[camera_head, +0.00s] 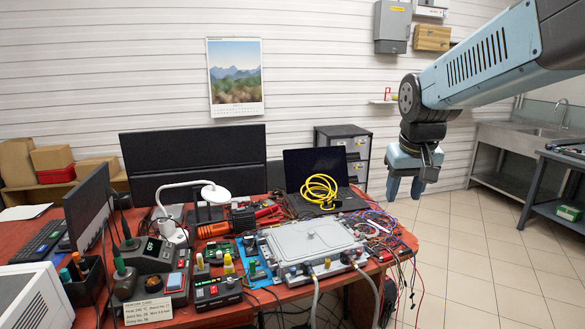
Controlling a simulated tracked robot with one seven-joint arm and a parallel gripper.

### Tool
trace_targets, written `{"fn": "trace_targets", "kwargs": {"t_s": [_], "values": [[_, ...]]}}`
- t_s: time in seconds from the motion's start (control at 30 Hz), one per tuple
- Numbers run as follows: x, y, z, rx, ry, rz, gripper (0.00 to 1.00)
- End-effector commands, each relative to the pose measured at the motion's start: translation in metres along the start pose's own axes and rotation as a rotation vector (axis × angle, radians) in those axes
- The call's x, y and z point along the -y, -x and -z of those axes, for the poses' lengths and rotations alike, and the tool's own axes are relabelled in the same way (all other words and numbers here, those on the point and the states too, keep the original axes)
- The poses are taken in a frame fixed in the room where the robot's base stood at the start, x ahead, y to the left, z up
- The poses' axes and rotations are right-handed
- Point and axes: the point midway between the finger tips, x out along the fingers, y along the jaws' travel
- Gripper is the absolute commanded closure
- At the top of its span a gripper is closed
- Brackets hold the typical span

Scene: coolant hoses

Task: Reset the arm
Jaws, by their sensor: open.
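My arm reaches in from the upper right. My gripper (404,189) hangs at its end, pointing down, with its fingers apart and nothing seen between them. In the picture it sits right of the table's right end, in front of the tiled floor. A grey metal box (312,240) lies on the red table (265,305). Two grey hoses (316,293) run from the fittings on its front side and hang over the table's front edge.
The table is crowded: a soldering station (158,260), white lamp (215,192), laptop (316,167), yellow cable coil (319,190) and loose wires (385,228). A drawer cabinet (343,143) stands behind. A sink bench (510,150) is at right. The tiled floor (480,250) between is clear.

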Motion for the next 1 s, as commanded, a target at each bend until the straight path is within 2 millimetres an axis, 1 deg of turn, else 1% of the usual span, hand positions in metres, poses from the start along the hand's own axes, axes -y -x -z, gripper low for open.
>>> {"fn": "trace_targets", "kwargs": {"t_s": [0.03, 0.2, 0.4, 0.5, 0.6, 0.7, 1.0], "values": [[0.000, 0.008, -0.012, -0.018, -0.003, 0.001, 0.53], [0.000, 0.026, -0.051, -0.066, -0.017, 0.010, 0.53], [0.001, 0.040, -0.095, -0.123, -0.031, 0.027, 0.53], [0.000, 0.043, -0.112, -0.144, -0.037, 0.035, 0.53], [0.001, 0.044, -0.124, -0.158, -0.040, 0.041, 0.53], [0.002, 0.045, -0.131, -0.167, -0.042, 0.045, 0.53], [0.002, 0.044, -0.133, -0.168, -0.043, 0.047, 0.53]]}}
